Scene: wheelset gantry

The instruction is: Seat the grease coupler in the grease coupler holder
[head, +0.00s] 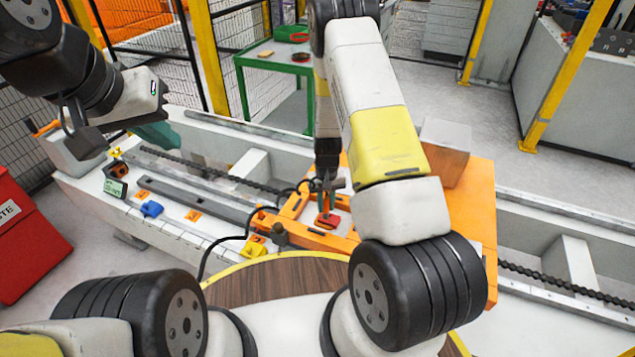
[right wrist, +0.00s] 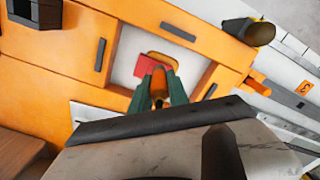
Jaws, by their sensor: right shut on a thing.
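My right gripper (head: 327,190) points down over the orange fixture. In the right wrist view its green fingers (right wrist: 158,98) are shut on a small orange-tipped piece (right wrist: 158,82), which I take to be the grease coupler. Its lower part is hidden by the fingers. A red piece (head: 328,221) lies just beyond the fingertips in a pale recess, and it shows in the right wrist view (right wrist: 146,66); it may be the holder, but I cannot tell. Whether the held piece touches it is unclear. My left gripper (head: 157,136), with teal fingers, hangs at the left; its opening is unclear.
The orange fixture (head: 472,205) sits across the pale gantry bed with a grey-brown block (head: 445,150) on it. A black hose (head: 240,238) loops to its left. A blue piece (head: 151,209) and a yellow piece (head: 254,248) lie nearby. A green table (head: 275,60) stands behind.

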